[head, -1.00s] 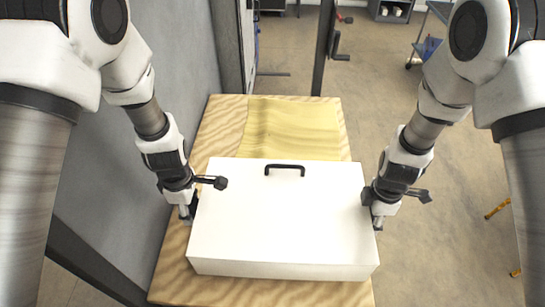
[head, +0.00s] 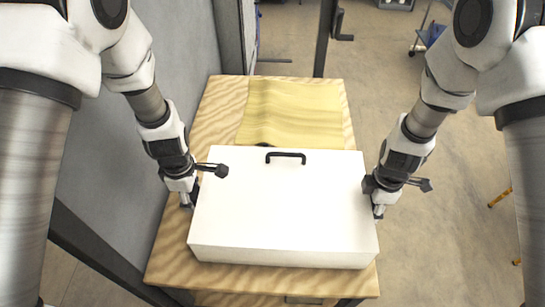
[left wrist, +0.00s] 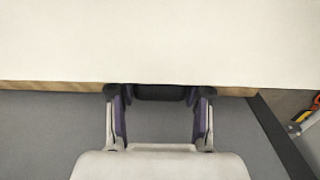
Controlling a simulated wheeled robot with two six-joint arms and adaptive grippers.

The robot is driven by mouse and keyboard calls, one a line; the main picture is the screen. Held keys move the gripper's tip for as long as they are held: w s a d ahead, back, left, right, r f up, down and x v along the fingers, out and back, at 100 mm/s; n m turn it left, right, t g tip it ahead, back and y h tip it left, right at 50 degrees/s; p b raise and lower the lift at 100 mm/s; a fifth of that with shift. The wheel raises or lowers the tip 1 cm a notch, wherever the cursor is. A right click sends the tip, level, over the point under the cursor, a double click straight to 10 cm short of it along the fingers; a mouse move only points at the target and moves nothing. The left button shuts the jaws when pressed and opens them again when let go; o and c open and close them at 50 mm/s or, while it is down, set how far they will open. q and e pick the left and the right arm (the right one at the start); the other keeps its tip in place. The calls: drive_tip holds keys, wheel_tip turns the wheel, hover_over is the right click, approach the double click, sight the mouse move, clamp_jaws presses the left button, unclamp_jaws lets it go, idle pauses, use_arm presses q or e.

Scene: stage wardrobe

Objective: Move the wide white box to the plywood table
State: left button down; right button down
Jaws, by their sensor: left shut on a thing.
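The wide white box (head: 282,205) lies flat over the plywood table (head: 215,100), with a black handle (head: 286,156) at its far edge. I cannot tell whether its underside touches the table. My left gripper (head: 188,200) is at the box's left side. In the left wrist view its fingers (left wrist: 160,100) are on either side of a dark grip on the side of the white box (left wrist: 160,40), shut on it. My right gripper (head: 378,210) is at the box's right side; its fingertips are too small and partly hidden to tell their state.
A yellowish sheet (head: 292,110) covers the far part of the table, just behind the box. A grey wall (head: 120,190) runs close along the left. A dark post (head: 325,40) stands beyond the table. Open floor (head: 450,200) lies to the right.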

use_arm(q)
drive_tip(key=shift+f+b, duration=0.35)
drive_tip(key=shift+f, duration=0.35)
use_arm(e)
drive_tip(key=shift+f, duration=0.65)
use_arm(q)
drive_tip(key=c, duration=0.5)
unclamp_jaws()
drive_tip(key=shift+w+r+p, duration=0.1)
drive_tip(key=shift+r+p, duration=0.2)
use_arm(e)
drive_tip(key=c, duration=0.5)
unclamp_jaws()
drive_tip(key=shift+w+r, duration=0.1)
drive_tip(key=shift+r, duration=0.2)
